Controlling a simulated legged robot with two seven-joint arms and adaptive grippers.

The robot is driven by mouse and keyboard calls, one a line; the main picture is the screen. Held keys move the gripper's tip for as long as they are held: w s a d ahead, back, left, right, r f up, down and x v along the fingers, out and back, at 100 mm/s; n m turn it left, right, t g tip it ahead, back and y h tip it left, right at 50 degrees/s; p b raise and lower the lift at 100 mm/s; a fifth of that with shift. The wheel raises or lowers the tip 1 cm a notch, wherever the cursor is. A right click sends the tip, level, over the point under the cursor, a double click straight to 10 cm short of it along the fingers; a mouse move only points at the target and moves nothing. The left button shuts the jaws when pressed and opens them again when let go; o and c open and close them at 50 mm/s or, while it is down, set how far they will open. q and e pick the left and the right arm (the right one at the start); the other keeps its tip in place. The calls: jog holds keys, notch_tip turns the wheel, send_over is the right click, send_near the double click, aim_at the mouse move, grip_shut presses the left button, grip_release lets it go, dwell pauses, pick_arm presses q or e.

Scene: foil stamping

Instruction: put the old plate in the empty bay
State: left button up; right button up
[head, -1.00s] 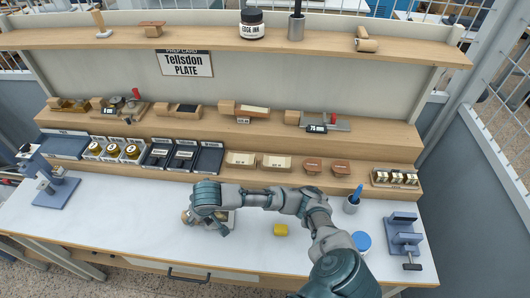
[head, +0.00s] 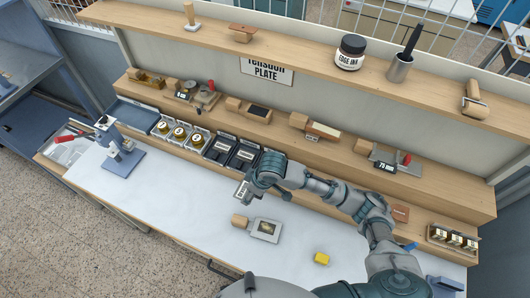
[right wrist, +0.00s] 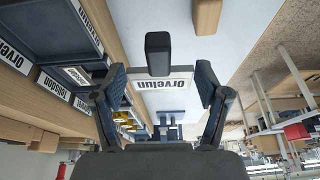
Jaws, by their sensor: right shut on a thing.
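My right gripper (head: 247,186) is shut on a small plate (head: 240,192) with a white label, held above the bench just in front of the dark bays. My left gripper is out of view.
A wooden-handled holder (head: 264,230) lies on the white bench, with a yellow block (head: 321,258) to its right. A blue-grey press (head: 122,152) is at the bench's left.

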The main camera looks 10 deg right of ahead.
jog(key=w+d, duration=0.2)
jog(key=w, duration=0.1)
jog(key=w+d, duration=0.3)
jog(key=shift+w+d+f, duration=0.15)
jog(key=shift+w+d, duration=0.1)
jog(key=shift+d, duration=0.05)
jog(key=w+d, duration=0.1)
jog(key=w, duration=0.2)
jog(key=w+d+f, duration=0.1)
jog(key=w, duration=0.1)
jog(key=shift+w+d+p, duration=0.25)
jog(key=shift+d+p, duration=0.1)
jog(key=shift+w, duration=0.3)
jog(key=shift+f, duration=1.55)
jog(key=shift+w+d+f, duration=0.1)
jog(key=shift+d+f, duration=0.15)
jog(key=shift+d, duration=0.1)
jog(key=shift+f, duration=0.15)
jog(key=o, duration=1.1)
jog(key=shift+f, duration=0.1)
jog(key=shift+c, duration=0.2)
jog(key=shift+a, duration=0.15)
